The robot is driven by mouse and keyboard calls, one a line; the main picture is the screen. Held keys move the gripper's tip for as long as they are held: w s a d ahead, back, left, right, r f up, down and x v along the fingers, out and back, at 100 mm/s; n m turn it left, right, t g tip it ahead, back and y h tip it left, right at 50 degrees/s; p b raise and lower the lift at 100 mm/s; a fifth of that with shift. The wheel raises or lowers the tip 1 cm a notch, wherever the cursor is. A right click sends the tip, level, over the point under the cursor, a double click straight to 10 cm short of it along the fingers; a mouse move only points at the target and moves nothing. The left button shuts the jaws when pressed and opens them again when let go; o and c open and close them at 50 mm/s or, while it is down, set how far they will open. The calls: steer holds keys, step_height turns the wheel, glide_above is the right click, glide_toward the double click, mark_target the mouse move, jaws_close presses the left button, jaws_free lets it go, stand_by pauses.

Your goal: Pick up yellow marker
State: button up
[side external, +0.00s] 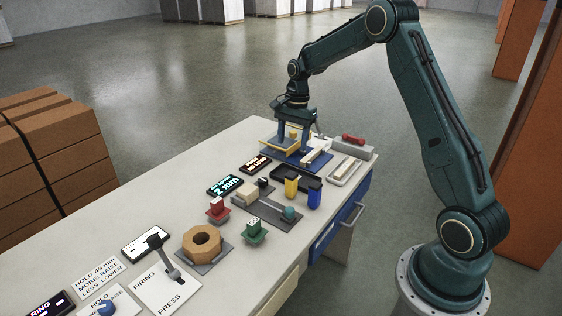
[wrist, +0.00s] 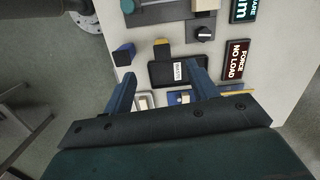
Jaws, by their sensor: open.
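The yellow marker (side external: 291,187) looks like a short upright yellow block with a dark top, standing on the bench beside a blue one (side external: 314,195). In the wrist view the yellow marker (wrist: 162,48) shows beyond the black tray, with the blue one (wrist: 124,54) to its left. My gripper (side external: 293,146) is at the far end of the bench, above the blue plate with yellow parts (side external: 318,160), apart from the marker. In the wrist view my gripper's fingers (wrist: 161,70) are spread wide, with nothing held between them.
The black tray (side external: 296,176) lies between the blue plate and the marker. A grey tray (side external: 345,172) and a red-handled tool (side external: 353,140) lie at the right. Red (side external: 218,210) and green (side external: 254,230) pieces, an octagonal wooden ring (side external: 202,243) and a lever (side external: 165,256) stand nearer.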

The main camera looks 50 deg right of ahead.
mark_target(292, 174)
steer(key=shift+w+d+f+m, duration=0.25)
steer(key=shift+d+f, duration=0.25)
steer(key=shift+f, duration=0.35)
steer(key=shift+w+d+f+m, duration=0.1)
steer(key=shift+d+f+m, duration=0.3)
steer(key=shift+f, duration=0.4)
steer(key=shift+a+f, duration=0.15)
steer(key=shift+f, duration=1.25)
steer(key=shift+a+f, duration=0.15)
steer(key=shift+f, duration=1.3)
steer(key=shift+a+f, duration=0.15)
steer(key=shift+f, duration=1.25)
steer(key=shift+f, duration=0.15)
steer(key=shift+a+f, duration=0.2)
steer(key=shift+f, duration=2.25)
steer(key=shift+c, duration=0.5)
steer(key=c, duration=1)
